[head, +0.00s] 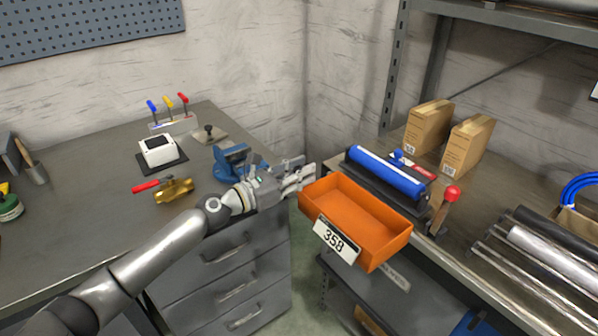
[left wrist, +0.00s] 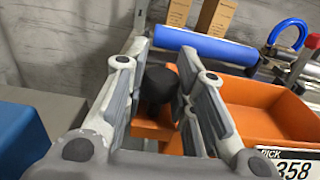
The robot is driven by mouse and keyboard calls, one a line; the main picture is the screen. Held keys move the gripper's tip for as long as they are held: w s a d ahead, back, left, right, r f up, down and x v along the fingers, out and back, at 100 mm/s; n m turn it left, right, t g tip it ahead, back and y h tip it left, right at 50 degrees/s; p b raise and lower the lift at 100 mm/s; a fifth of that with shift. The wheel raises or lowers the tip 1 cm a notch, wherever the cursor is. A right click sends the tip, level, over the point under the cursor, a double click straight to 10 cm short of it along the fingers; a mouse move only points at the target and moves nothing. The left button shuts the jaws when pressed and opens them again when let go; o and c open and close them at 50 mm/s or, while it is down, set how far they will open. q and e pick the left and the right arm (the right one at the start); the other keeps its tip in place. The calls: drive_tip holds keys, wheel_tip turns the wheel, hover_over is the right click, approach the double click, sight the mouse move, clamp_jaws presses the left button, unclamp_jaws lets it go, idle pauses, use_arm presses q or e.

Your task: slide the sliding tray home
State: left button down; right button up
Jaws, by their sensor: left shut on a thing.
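The sliding tray is an open, empty orange tray (head: 388,246) with a white "358" label (head: 336,241) on its front. It stands out past the front edge of the shelf on the right; it also shows in the left wrist view (left wrist: 262,122). My left gripper (head: 303,178) is at the tray's left end. In the left wrist view, its fingers (left wrist: 158,72) are closed around a black knob (left wrist: 157,88) above an orange piece beside the tray. The knob is hidden by the fingers in the head view. My right gripper is not in view.
A blue roller (head: 386,172) lies on the shelf behind the tray, with a red-knobbed lever (head: 446,205) to its right. Two cardboard boxes (head: 428,128) stand further back. A blue vise (head: 232,160) is on the left bench, near my left gripper. Metal rods (head: 545,268) lie at right.

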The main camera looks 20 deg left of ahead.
use_arm(q)
drive_tip(key=shift+w+a+r, duration=0.15)
drive_tip(key=shift+a, duration=0.05)
drive_tip(key=c, duration=1.2)
unclamp_jaws()
drive_tip(key=shift+w+a, duration=0.1)
drive_tip(key=shift+a, duration=0.05)
drive_tip(key=shift+o, duration=0.2)
drive_tip(key=shift+s, duration=0.2)
drive_tip(key=shift+s+a+f, duration=0.1)
drive_tip(key=shift+s+f, duration=0.1)
drive_tip(key=shift+s, duration=0.05)
drive_tip(key=v, duration=1.1)
drive_tip(key=shift+a+r, duration=0.1)
drive_tip(key=shift+a, duration=0.05)
